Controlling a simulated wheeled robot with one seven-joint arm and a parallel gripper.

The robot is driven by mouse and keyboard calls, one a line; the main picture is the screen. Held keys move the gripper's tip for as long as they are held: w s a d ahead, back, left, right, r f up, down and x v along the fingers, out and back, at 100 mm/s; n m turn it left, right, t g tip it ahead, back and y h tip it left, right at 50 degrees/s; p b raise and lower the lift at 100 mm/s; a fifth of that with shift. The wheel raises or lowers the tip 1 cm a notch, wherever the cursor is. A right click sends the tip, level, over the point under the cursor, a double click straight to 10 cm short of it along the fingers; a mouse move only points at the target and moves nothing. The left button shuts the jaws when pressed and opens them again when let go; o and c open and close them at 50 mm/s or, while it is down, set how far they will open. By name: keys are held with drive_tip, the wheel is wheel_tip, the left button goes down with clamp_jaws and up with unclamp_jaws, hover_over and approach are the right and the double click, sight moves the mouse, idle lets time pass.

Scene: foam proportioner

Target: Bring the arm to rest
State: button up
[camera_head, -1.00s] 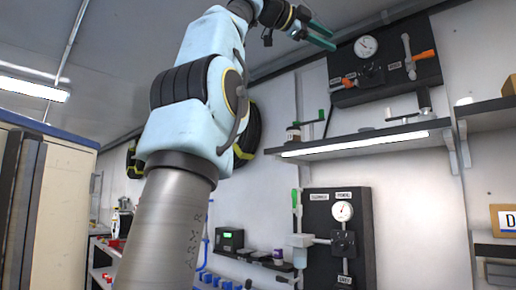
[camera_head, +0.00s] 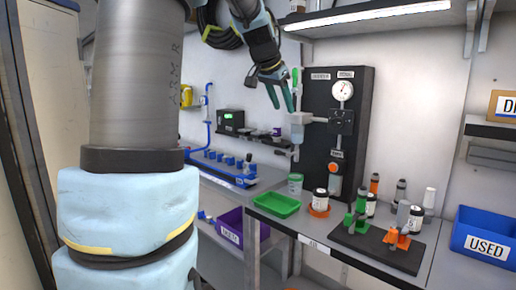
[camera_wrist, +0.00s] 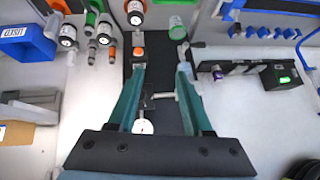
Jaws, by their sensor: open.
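My gripper (camera_head: 282,103) points downward in the head view, just left of the black panel (camera_head: 318,150) with the round gauge (camera_head: 343,91). Its two teal fingers are apart with nothing between them. In the wrist view my gripper (camera_wrist: 162,68) also shows open, and the panel (camera_wrist: 163,119) and gauge (camera_wrist: 144,127) show between and behind the fingers. The fingers overlap the pale fitting (camera_head: 299,120) beside the panel in the picture; I cannot tell the gap. My upper arm fills the left of the head view.
The workbench below holds a green tray (camera_head: 275,205), several bottles and a dark mat (camera_head: 378,246). A blue USED bin (camera_head: 485,238) stands at the right. A lit shelf (camera_head: 365,18) hangs above. A blue rack (camera_head: 220,168) and black box (camera_head: 231,121) are at the left.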

drive_tip(key=s+a+f+n+g+y, duration=0.2)
drive_tip(key=s+a+f+n, duration=0.2)
drive_tip(key=s+f, duration=0.8)
drive_tip(key=s+a+f+n+g+y, duration=0.1)
drive_tip(key=s+a+f+n, duration=0.3)
drive_tip(key=s+a+f, duration=0.5)
drive_tip(key=s+f+g, duration=0.1)
drive_tip(key=s+f, duration=0.2)
drive_tip(key=f, duration=0.4)
drive_tip(key=shift+a+g+y, duration=0.3)
drive_tip(key=shift+g+y, duration=0.1)
